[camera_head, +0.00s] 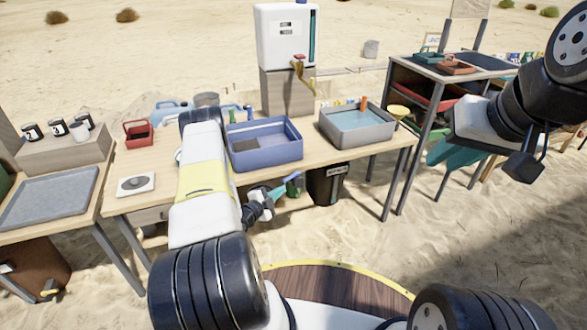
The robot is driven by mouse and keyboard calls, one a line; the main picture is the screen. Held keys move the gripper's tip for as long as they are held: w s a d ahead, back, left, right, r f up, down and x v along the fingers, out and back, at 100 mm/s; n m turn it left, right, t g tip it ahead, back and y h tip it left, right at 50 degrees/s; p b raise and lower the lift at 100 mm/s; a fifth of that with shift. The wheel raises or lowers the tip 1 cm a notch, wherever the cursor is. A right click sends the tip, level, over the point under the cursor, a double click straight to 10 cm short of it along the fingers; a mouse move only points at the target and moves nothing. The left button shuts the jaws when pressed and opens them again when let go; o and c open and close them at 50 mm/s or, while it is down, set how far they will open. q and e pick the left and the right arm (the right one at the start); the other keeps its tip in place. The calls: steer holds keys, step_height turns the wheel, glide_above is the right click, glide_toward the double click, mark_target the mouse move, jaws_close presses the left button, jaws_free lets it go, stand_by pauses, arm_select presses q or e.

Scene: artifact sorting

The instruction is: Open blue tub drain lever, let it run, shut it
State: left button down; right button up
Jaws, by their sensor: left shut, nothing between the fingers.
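The blue tub (284,158) stands on the wooden table near its front edge. A dark brown patch shows inside it; I cannot tell how much liquid it holds. Below its front edge are a green part and a blue part (293,180), which look like the drain and its lever; the lever's exact position is unclear. My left gripper (262,203) is low in front of the table, shut and empty, just left of the green part. I cannot tell whether they touch. My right gripper (524,167) hangs at the upper right, far from the tub; its jaws are unclear.
A black bin (326,186) stands on the sand beneath the table. A grey tub (358,136) with water is to the right of the blue tub. A white dispenser (286,40) stands behind. A red caddy (138,133) and a grey tray (48,198) lie left.

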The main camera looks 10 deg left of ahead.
arm_select(q)
steer(key=w+f, duration=0.3)
steer(key=w, duration=0.7)
steer(key=shift+d+f, duration=0.2)
steer(key=shift+a, duration=0.1)
